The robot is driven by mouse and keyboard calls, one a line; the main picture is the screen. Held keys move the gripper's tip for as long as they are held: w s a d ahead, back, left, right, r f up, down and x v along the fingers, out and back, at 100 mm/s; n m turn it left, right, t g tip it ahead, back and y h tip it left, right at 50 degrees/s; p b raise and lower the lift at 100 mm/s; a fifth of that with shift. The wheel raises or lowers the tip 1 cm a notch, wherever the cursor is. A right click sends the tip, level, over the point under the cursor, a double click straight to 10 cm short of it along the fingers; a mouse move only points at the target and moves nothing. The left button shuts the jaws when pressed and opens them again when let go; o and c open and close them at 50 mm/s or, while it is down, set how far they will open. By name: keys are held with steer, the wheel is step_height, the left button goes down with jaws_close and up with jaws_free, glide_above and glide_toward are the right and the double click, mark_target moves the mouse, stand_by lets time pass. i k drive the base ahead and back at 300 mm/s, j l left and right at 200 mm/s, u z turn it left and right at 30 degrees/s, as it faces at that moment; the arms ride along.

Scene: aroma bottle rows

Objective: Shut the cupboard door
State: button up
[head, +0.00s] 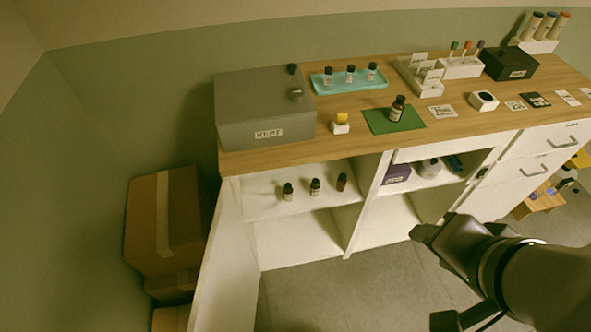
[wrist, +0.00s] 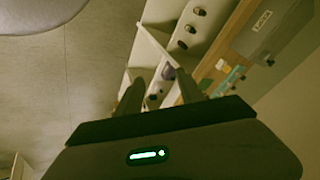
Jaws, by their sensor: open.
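The cupboard door (head: 222,272) is a white panel at the left end of the white cupboard in the head view. It stands open, swung out towards the front, and the left compartment (head: 290,241) is uncovered. My arm comes in from the lower right of the head view, well to the right of the door; its end is hard to make out there. In the wrist view my gripper (wrist: 160,88) is open, with its two dark fingers apart and nothing seen between them. I cannot clearly pick out the door in the wrist view.
Three small bottles (head: 315,187) stand on the left compartment's shelf. Cardboard boxes (head: 163,222) are stacked left of the door. A grey box (head: 262,105) labelled KEPT sits on the wooden top. Bare grey floor (head: 345,293) lies in front of the cupboard.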

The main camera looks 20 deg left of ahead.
mark_target(225, 298)
steer(key=k+u, duration=0.15)
steer(key=u, duration=0.3)
steer(key=k+j+u, duration=0.1)
steer(key=u, duration=0.35)
steer(key=k+j+u, duration=0.15)
steer(key=u, duration=0.3)
steer(key=k+j+u, duration=0.1)
steer(key=u, duration=0.35)
steer(key=j, duration=0.1)
